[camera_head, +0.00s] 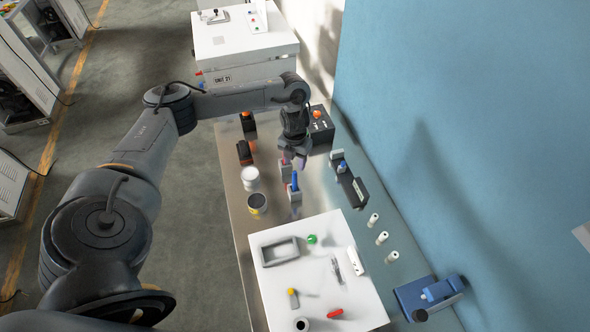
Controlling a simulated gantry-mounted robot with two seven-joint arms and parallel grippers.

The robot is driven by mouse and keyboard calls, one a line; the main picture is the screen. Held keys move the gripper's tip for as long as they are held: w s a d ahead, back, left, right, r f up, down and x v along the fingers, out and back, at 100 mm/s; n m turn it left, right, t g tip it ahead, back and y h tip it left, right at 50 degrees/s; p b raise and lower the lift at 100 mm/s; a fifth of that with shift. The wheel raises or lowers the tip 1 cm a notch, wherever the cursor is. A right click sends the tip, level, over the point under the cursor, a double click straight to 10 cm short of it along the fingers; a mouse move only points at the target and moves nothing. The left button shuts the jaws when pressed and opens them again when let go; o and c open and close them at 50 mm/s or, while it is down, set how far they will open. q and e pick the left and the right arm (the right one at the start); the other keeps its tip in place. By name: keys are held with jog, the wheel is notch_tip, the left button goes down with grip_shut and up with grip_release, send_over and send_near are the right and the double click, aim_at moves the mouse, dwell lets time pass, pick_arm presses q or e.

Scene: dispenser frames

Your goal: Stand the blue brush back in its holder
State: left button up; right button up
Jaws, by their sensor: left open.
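My left gripper (293,158) points down over the metal bench, with its jaws open. Just below and in front of it, a slim blue item (294,180), which looks like the blue brush, stands roughly upright at a small grey block (294,194) that looks like its holder. A second small grey block (286,170) is close behind, partly hidden by the gripper. The view is too small to tell whether the fingers touch anything or how the blue item sits in the block. My right gripper is not in view.
A white can (250,175) and a dark can (257,202) stand left of the blocks. A white board (285,305) with several small items lies in front. A black rack (353,188) and several white cylinders line the right side by the blue wall (470,120).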

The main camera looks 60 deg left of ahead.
pick_arm(q)
jog(key=shift+w+d, duration=0.1)
jog(key=shift+d, duration=0.3)
jog(key=w+d+f+n+t+h, duration=0.1)
jog(key=d+f+t, duration=0.15)
jog(key=d, duration=1.05)
jog(key=w+d+f+n+t+h, duration=0.15)
jog(key=d+f, duration=0.25)
jog(key=d, duration=0.9)
jog(key=s+d+r+n+t, duration=0.2)
jog(key=d+n, duration=0.2)
jog(key=d, duration=0.5)
jog(key=s+a+r+n+g+y, duration=0.1)
jog(key=s+a+r+n, duration=0.1)
jog(key=s+n, duration=0.6)
jog(key=s+a+r+n+g+y, duration=0.1)
jog(key=s+a+n, duration=0.4)
jog(key=n, duration=0.8)
jog(key=s+r, duration=0.1)
jog(key=s, duration=0.2)
jog(key=shift+s+r, duration=0.25)
jog(key=shift+s, duration=0.15)
